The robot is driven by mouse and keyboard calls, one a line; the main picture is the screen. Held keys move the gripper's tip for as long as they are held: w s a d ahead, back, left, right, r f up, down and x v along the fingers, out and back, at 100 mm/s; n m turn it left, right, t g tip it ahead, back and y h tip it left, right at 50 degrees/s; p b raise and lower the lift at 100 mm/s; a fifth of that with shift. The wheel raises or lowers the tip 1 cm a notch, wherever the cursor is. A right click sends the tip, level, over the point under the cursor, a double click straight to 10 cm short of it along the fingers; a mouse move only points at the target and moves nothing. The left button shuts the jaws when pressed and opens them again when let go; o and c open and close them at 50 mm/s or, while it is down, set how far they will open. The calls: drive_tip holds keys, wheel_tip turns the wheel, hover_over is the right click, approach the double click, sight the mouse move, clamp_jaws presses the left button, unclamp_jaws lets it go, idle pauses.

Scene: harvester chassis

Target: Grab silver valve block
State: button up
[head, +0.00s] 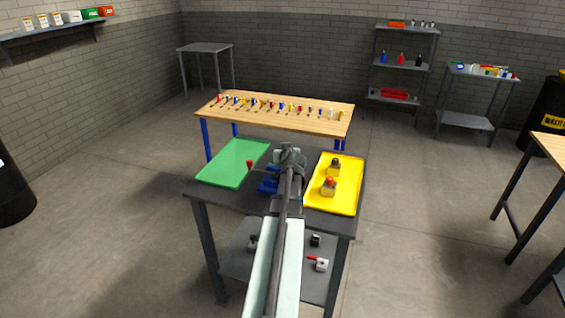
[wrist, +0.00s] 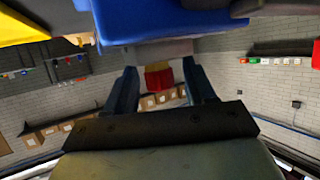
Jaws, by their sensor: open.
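My gripper (head: 289,152) is over the middle of the dark work table in the head view. Its two fingers stand apart in the wrist view (wrist: 160,88), with nothing clearly held. A blue fixture (wrist: 165,20) fills the top of the wrist view, with a grey block-like part (wrist: 152,50) and a red piece (wrist: 158,77) seen beyond and between the fingers. I cannot tell whether that grey part is the silver valve block. In the head view the blue fixture (head: 268,184) is partly hidden by my arm. A silver block with a red handle (head: 321,265) lies on the lower shelf.
A yellow tray (head: 345,197) lies right, with two brass-coloured blocks (head: 329,187), one red-knobbed, one black-knobbed. A red knob (head: 249,163) stands left of my gripper. A wooden bench (head: 300,118) with tools is behind.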

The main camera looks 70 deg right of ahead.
drive_tip(key=shift+c, duration=0.5)
clamp_jaws()
